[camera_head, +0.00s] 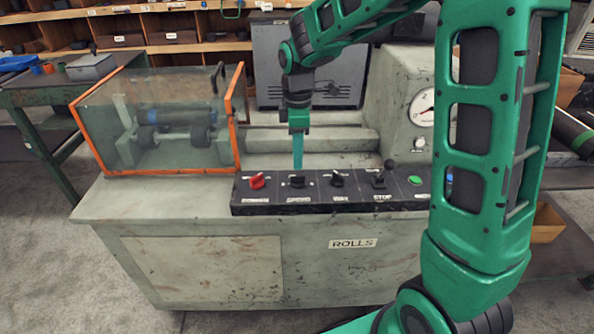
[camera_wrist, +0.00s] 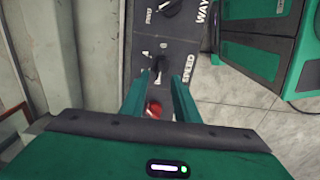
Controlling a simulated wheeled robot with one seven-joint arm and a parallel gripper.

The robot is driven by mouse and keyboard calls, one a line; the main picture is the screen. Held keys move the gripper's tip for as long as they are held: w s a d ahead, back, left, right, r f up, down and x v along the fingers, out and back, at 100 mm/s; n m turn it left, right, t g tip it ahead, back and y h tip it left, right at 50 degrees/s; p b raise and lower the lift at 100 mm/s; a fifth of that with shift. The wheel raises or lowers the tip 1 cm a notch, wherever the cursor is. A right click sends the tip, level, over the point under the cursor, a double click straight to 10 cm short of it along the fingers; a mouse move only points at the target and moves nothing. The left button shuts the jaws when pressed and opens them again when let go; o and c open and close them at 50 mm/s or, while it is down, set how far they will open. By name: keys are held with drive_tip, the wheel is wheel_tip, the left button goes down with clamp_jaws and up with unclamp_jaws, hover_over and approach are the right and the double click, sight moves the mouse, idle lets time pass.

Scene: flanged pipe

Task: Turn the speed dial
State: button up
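The speed dial (camera_head: 297,182) is a black knob, second from the left on the black control panel (camera_head: 315,208) of the rolls machine. In the wrist view the dial (camera_wrist: 160,66) sits beside the word SPEED. My gripper (camera_head: 298,166) points down just above it in the head view. In the wrist view the two green fingers of my gripper (camera_wrist: 161,76) are apart, with the dial showing in line with the gap at their tips. I see no contact and cannot tell the exact height.
A red knob (camera_head: 257,181) is left of the dial. The WAY knob (camera_head: 337,179), STOP lever (camera_head: 379,179) and green button (camera_head: 415,180) are to the right. An orange-framed clear guard (camera_head: 237,120) stands left of my gripper. A gauge housing (camera_head: 399,100) stands at the right.

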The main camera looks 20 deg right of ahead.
sight(298, 175)
wheel_tip(298, 175, down, 6)
idle(0.4)
drive_tip(key=shift+d, duration=0.1)
clamp_jaws()
